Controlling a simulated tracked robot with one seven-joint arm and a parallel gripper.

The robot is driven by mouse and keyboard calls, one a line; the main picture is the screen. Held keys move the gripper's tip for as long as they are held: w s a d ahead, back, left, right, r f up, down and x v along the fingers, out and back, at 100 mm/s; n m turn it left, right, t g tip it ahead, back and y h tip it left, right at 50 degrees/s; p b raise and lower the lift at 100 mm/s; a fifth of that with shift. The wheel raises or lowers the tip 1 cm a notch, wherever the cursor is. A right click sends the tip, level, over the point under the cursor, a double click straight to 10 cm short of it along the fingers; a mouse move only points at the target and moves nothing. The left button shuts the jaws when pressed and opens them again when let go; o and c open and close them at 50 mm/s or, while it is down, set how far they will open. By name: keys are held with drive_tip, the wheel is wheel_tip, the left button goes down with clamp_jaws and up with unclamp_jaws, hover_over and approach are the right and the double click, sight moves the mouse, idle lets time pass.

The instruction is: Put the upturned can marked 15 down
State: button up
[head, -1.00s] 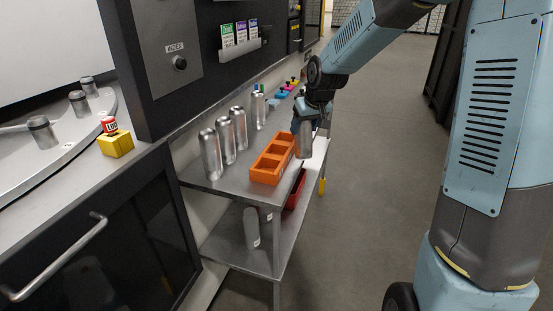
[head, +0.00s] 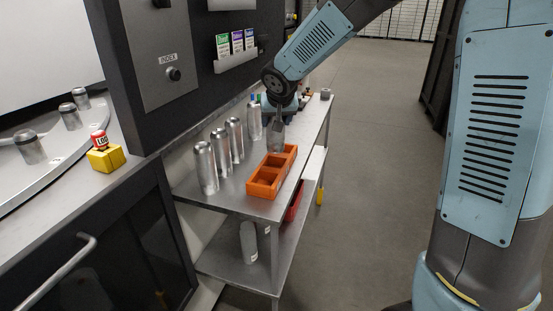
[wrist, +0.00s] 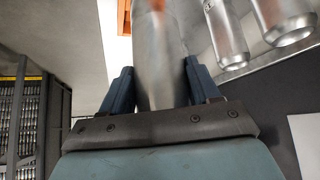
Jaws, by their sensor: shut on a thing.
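A silver can (head: 276,140) hangs from my gripper (head: 277,122) over the far part of an orange divided tray (head: 263,188) on the metal cart's top. In the wrist view the can (wrist: 157,65) is between the two blue fingers of my gripper (wrist: 158,88), which is shut on it. No number is legible on it. Whether its lower end touches the tray is not clear. An orange edge of the tray also shows in the wrist view (wrist: 124,20).
Several upright silver cans (head: 206,168) stand in a row left of the tray, close to the wall panel. The cart top (head: 240,200) has bare room at its near end. A lower shelf (head: 240,268) holds a grey cylinder (head: 248,242). A yellow block (head: 105,159) sits on the left counter.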

sight(276, 140)
drive_tip(key=shift+s+a+f, duration=0.1)
drive_tip(key=shift+f, duration=4.1)
drive_tip(key=o, duration=1.1)
drive_tip(key=shift+r, duration=0.1)
drive_tip(key=a+v, duration=0.1)
drive_tip(key=v, duration=1)
drive_tip(key=shift+s+d+r, duration=0.3)
drive_tip(key=shift+d+r, duration=0.05)
drive_tip(key=shift+d, duration=0.15)
drive_tip(key=s+d+r+m+h, duration=0.1)
drive_tip(key=s+d+r, duration=0.2)
drive_tip(key=s+d, duration=0.3)
drive_tip(key=s+d+r+h, duration=0.1)
drive_tip(key=s+d+r, duration=0.25)
drive_tip(key=d, duration=0.45)
drive_tip(key=s+d+g, duration=0.1)
drive_tip(key=s+d, duration=0.2)
drive_tip(key=s, duration=0.5)
drive_tip(key=s+d+y, duration=0.1)
drive_tip(key=s+d, duration=0.2)
drive_tip(key=s, duration=0.5)
drive_tip(key=shift+d+f+g, duration=0.15)
drive_tip(key=shift+d+g, duration=0.25)
